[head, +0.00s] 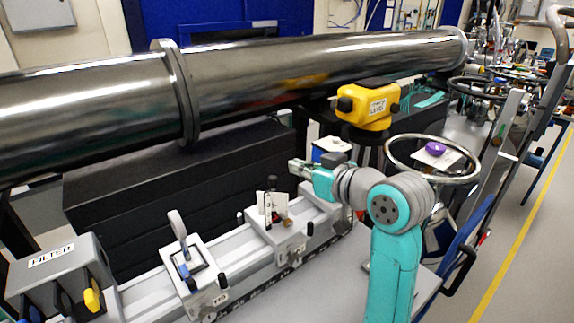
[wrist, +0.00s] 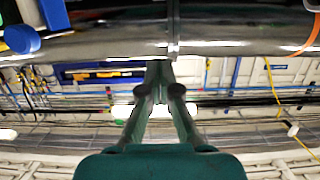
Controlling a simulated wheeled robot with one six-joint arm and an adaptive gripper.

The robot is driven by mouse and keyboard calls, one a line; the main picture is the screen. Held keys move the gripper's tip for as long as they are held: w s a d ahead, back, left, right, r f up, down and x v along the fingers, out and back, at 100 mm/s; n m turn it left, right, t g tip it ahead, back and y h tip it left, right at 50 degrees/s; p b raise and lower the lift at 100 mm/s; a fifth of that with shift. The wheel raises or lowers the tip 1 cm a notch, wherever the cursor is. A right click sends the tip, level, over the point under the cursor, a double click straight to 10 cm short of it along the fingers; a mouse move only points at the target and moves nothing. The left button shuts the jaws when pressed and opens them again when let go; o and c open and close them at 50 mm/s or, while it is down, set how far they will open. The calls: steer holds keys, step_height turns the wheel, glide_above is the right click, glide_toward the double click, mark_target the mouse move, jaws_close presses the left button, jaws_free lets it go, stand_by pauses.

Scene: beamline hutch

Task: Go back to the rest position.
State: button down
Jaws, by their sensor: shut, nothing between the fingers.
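My gripper (head: 296,167) is at the end of my teal and grey arm, in the middle of the head view. It is raised above the right part of the optics rail and points left, in front of the black housing. In the wrist view my gripper (wrist: 158,92) shows its two fingers from behind, shut with nothing held. The steel beam pipe (wrist: 90,42) crosses the top of that view, with the wall and its cables beyond.
The beam pipe (head: 300,72) runs across the back. A yellow level (head: 368,104) and a handwheel (head: 432,140) stand close to my arm. The rail (head: 255,262) carries several mounts, and a FILTER box (head: 50,262) stands at left. Open floor (head: 530,215) lies at right.

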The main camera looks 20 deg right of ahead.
steer(key=s+f+m+h, duration=0.1)
steer(key=s+f+m, duration=0.1)
steer(key=s+f, duration=0.55)
steer(key=s+a+f+m+h, duration=0.15)
steer(key=s+f, duration=0.25)
steer(key=f, duration=0.7)
steer(key=s+f+m+h, duration=0.1)
steer(key=s+f+m, duration=0.1)
steer(key=s+f, duration=0.5)
steer(key=s+f+n, duration=0.1)
steer(key=s+f, duration=0.1)
steer(key=s, duration=1.2)
steer(key=s+a+f+n+h, duration=0.1)
steer(key=s+f, duration=0.2)
steer(key=s, duration=1.1)
steer(key=shift+f, duration=0.25)
